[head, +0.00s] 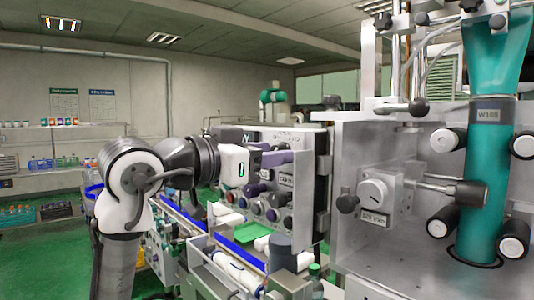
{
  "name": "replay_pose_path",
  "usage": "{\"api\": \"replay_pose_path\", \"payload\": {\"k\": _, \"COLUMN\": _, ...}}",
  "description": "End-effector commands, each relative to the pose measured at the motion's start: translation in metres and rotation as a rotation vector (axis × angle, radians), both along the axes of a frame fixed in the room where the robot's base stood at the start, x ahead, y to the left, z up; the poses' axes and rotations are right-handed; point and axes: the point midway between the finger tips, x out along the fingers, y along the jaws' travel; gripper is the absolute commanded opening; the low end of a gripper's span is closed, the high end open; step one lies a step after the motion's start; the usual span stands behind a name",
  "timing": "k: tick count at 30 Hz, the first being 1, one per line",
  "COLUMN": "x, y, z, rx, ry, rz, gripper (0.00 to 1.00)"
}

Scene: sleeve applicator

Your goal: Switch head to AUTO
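My gripper (272,158) reaches in from the left in the head view. Its white hand is in front of the grey control panel (312,166). The fingers point right, close to the panel's upper part. They are small and partly lost against it, so I cannot tell whether they are open or touching anything. Several round knobs and buttons (271,214) sit along the panel's lower part. I cannot read which control is marked AUTO.
The teal sleeve column (483,180) stands at the right among dark rollers with white ends (440,222). The metal housing (350,145) edges the space right of the panel. A conveyor with white bottles (240,271) runs below the panel. Shelves (40,150) stand far left.

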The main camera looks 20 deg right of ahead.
Motion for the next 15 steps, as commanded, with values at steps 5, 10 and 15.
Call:
{"api": "replay_pose_path", "payload": {"k": 5, "x": 0.0, "y": 0.0, "z": 0.0, "rx": 0.0, "ry": 0.001, "rz": 0.0, "gripper": 0.45}}
{"api": "replay_pose_path", "payload": {"k": 10, "x": -0.002, "y": 0.007, "z": -0.001, "rx": -0.001, "ry": 0.001, "rz": 0.001, "gripper": 0.45}}
{"api": "replay_pose_path", "payload": {"k": 15, "x": -0.011, "y": 0.033, "z": -0.003, "rx": -0.002, "ry": -0.001, "rz": 0.003, "gripper": 0.45}}
